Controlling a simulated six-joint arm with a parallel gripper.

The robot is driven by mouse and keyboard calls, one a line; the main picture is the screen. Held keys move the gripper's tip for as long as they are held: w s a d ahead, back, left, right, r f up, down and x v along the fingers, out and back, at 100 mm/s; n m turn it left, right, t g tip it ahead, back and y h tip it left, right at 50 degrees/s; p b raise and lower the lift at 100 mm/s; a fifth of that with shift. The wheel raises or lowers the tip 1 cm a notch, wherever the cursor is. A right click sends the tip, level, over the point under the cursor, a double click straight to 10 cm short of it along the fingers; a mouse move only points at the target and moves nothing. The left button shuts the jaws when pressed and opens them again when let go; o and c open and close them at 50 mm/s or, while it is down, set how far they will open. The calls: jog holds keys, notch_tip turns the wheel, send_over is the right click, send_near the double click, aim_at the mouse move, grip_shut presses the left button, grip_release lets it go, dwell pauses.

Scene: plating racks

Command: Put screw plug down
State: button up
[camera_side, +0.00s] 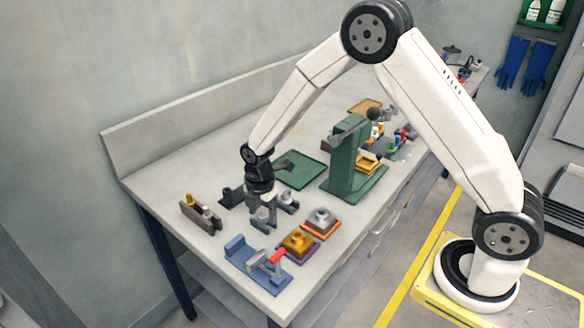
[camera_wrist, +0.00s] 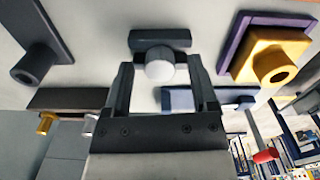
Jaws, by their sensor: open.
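My gripper (camera_side: 263,220) is low over the bench's front part, pointing down. In the wrist view its two dark fingers (camera_wrist: 163,92) stand apart. A pale, round-ended piece (camera_wrist: 160,63), which looks like the screw plug, shows between the fingers in front of a dark bar (camera_wrist: 160,39). I cannot tell whether it touches a finger or what it rests on. A brown rack (camera_side: 201,217) stands to the left of my gripper with a gold piece (camera_side: 190,199) and a silver piece (camera_side: 207,213); the rack also shows in the wrist view (camera_wrist: 70,99).
A blue clamp fixture (camera_side: 245,259) with a red handle (camera_side: 277,256) sits at the front. A gold block (camera_side: 297,241) on a purple base and a grey block (camera_side: 321,217) on an orange base stand right. A green press (camera_side: 343,165) and green tray (camera_side: 300,169) lie behind.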

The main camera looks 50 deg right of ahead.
aim_at(263, 215)
jog(key=shift+r, duration=0.1)
notch_tip(263, 215, up, 12)
jog(key=shift+r, duration=0.2)
dwell(0.5)
dwell(0.5)
jog(key=s+d+f+m+t, duration=0.1)
jog(key=s+d+m, duration=0.1)
jog(key=s+m, duration=0.6)
jog(key=s+d+f+m+t, duration=0.1)
jog(key=s+d+m, duration=0.1)
jog(key=s+m, duration=0.7)
jog(key=shift+d+f+m+t, duration=0.25)
jog(key=shift+m+t, duration=0.05)
jog(key=shift+m, duration=0.9)
